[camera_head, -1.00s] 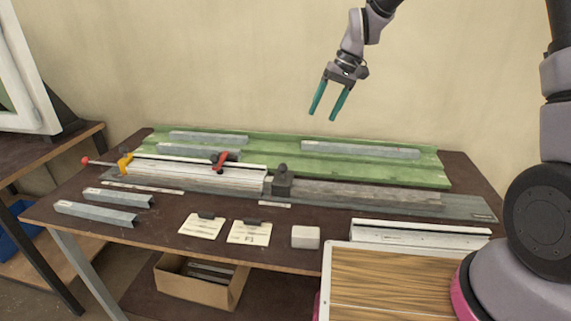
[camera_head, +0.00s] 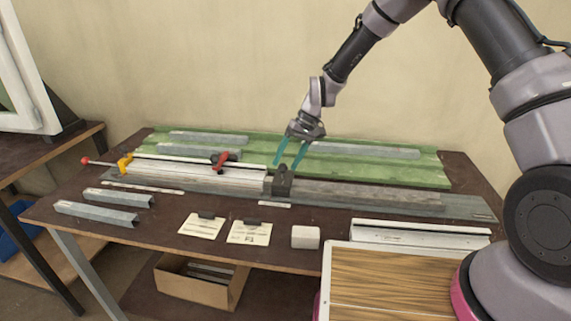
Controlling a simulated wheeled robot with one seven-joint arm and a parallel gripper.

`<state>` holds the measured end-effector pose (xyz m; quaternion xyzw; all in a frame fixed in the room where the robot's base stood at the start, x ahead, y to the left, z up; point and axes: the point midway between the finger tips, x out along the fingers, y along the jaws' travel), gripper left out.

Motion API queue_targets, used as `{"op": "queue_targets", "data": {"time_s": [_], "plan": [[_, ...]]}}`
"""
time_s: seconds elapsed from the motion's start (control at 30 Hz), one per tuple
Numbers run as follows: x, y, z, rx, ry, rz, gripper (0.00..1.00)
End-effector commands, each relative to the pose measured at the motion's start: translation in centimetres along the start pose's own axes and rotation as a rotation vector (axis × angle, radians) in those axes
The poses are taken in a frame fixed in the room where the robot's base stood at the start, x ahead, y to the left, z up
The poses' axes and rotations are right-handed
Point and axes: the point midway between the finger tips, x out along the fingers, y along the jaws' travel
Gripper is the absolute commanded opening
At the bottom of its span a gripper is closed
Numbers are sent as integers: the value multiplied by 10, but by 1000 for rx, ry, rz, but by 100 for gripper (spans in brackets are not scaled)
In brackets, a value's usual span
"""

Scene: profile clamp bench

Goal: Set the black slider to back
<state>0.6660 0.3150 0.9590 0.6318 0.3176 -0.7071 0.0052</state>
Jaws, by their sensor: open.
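The black slider (camera_head: 283,184) sits on the long grey rail (camera_head: 370,196), at the right end of the white profile. My gripper (camera_head: 285,166) is open and points down just above the slider. Its two teal fingers are apart, near the slider's top. I cannot tell whether a fingertip touches the slider. Nothing is seen between the fingers.
A red clamp lever (camera_head: 221,160) and a yellow clamp (camera_head: 125,164) stand to the left on the white profile (camera_head: 200,173). Green trays (camera_head: 375,172) with grey profiles lie behind. Two paper cards, a pale block (camera_head: 305,237) and loose profiles lie in front.

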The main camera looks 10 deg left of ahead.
Motion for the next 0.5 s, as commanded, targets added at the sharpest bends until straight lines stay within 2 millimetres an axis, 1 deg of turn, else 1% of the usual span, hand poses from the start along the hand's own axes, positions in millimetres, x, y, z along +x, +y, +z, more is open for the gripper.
{"op": "queue_targets", "data": {"time_s": [0.03, 0.13, 0.43, 0.47, 0.5], "plan": [[6, 0, 0, 1, -2, 0, 68], [12, 0, 0, 1, 0, 0, 68], [14, 0, 0, 1, 1, 0, 68], [14, 0, 0, 1, 1, 0, 64], [14, 0, 0, 1, 1, 0, 48]]}}
